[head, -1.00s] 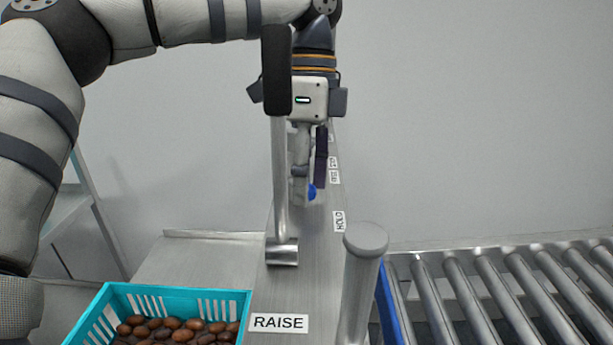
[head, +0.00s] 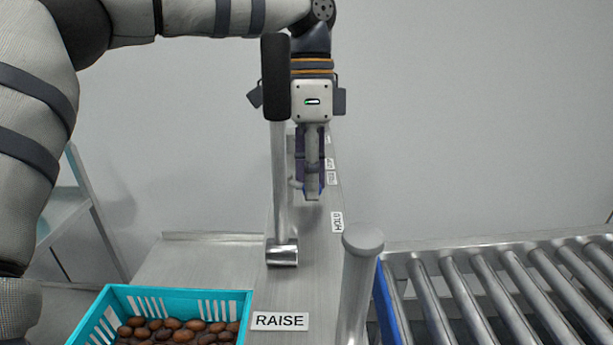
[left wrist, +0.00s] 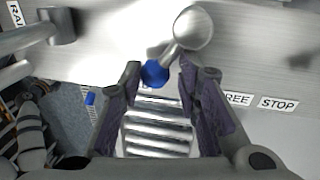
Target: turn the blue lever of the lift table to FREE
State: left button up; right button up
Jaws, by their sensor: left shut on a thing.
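The blue lever shows in the left wrist view as a blue knob (left wrist: 155,74) on a metal arm with a round pivot (left wrist: 193,27). My left gripper (left wrist: 160,66) is shut on the knob, which sits between the fingertips, close to the left-hand finger. In the head view my left gripper (head: 312,196) points down over the metal panel and hides most of the lever. The FREE label (left wrist: 238,99) is partly covered by the right-hand finger, with the STOP label (left wrist: 279,103) beyond it. The HOLD label (head: 336,222) lies nearer in the head view.
A tall metal handle with a black grip (head: 276,78) stands just left of my gripper. The RAISE label (head: 280,321) and a round-topped post (head: 361,270) are in front. A teal crate (head: 180,290) of dates is at left, a roller conveyor (head: 500,280) at right.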

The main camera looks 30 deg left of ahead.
pick_arm(q)
jog(key=n, duration=0.2)
jog(key=w+n, duration=0.1)
jog(key=shift+w+a+n, duration=0.15)
jog(key=shift+a+n, duration=0.15)
jog(key=shift+n, duration=0.1)
jog(key=n, duration=0.1)
jog(key=w+n, duration=0.1)
jog(key=n, duration=0.1)
jog(key=a+n+t, duration=0.1)
jog(key=shift+w+f+n+h, duration=0.2)
jog(key=shift+n+h, duration=0.1)
jog(key=shift+h, duration=0.1)
jog(key=n, duration=0.2)
jog(key=shift+w+a+n+t, duration=0.3)
jog(key=shift+a+n, duration=0.1)
jog(key=shift+w+a+n+t, duration=0.15)
jog(key=shift+a+n+t, duration=0.2)
jog(key=shift+n, duration=0.85)
grip_shut()
jog(key=shift+w+a+r+n+t, duration=0.15)
jog(key=shift+a+n, duration=0.25)
jog(key=shift+n, duration=0.55)
jog(key=shift+w+a+r+n+t, duration=0.1)
jog(key=shift+w+a+n+t, duration=0.2)
jog(key=shift+n, duration=0.65)
jog(key=shift+s+a, duration=0.1)
jog(key=shift+s, duration=0.05)
